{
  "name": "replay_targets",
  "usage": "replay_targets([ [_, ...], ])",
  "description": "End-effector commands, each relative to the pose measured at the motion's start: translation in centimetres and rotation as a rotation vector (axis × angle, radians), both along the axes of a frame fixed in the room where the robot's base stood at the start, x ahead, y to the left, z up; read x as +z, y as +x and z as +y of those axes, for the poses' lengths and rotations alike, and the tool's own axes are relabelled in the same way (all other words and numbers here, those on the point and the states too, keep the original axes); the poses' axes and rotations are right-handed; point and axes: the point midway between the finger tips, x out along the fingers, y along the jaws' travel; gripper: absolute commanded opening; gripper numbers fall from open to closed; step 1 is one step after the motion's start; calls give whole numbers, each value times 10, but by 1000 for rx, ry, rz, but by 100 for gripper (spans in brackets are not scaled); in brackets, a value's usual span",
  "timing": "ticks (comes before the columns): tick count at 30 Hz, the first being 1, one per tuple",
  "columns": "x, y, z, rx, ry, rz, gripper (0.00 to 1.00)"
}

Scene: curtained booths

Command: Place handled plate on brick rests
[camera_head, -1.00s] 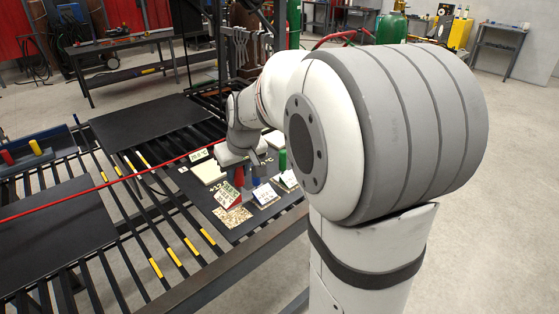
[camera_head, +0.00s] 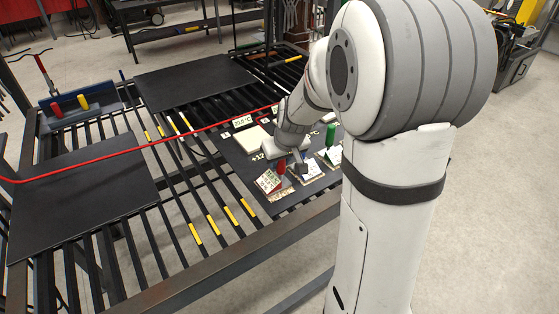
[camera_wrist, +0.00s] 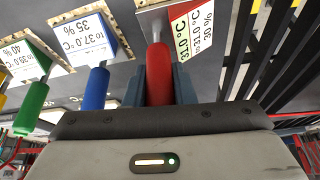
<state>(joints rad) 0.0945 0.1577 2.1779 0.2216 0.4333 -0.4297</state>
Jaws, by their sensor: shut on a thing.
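My gripper (camera_wrist: 159,84) is shut on the red handle (camera_wrist: 159,70) of a wedge-shaped plate (camera_wrist: 186,22) with a white, green and red label. In the head view this labelled plate (camera_head: 269,181) is tilted at the near edge of a dark panel, by a speckled pad (camera_head: 281,194); I cannot tell whether it touches the pad. A blue-handled piece (camera_wrist: 95,88) and a green-handled piece (camera_wrist: 31,107) are beside it to the left in the wrist view. A pale flat block (camera_head: 250,138) lies farther back; I cannot tell whether it is a brick rest.
The dark panel (camera_head: 240,157) lies on a slatted metal table. Dark sheets (camera_head: 195,80) (camera_head: 85,205) lie behind and left. A red cable (camera_head: 140,146) crosses the table. A blue tray (camera_head: 75,110) with red and yellow handles stands far left.

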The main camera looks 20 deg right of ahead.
Motion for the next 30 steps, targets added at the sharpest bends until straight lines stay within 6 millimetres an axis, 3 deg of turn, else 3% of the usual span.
replay_targets([
  [12, -7, 0, 1, 1, 0, -2, 0],
  [13, -6, 0, 1, 1, 0, -1, 25],
  [18, -5, 0, 1, 1, 1, 0, 39],
  [21, -5, 0, 1, 2, 0, 0, 45],
  [30, 0, 0, 1, 2, 0, 0, 45],
])
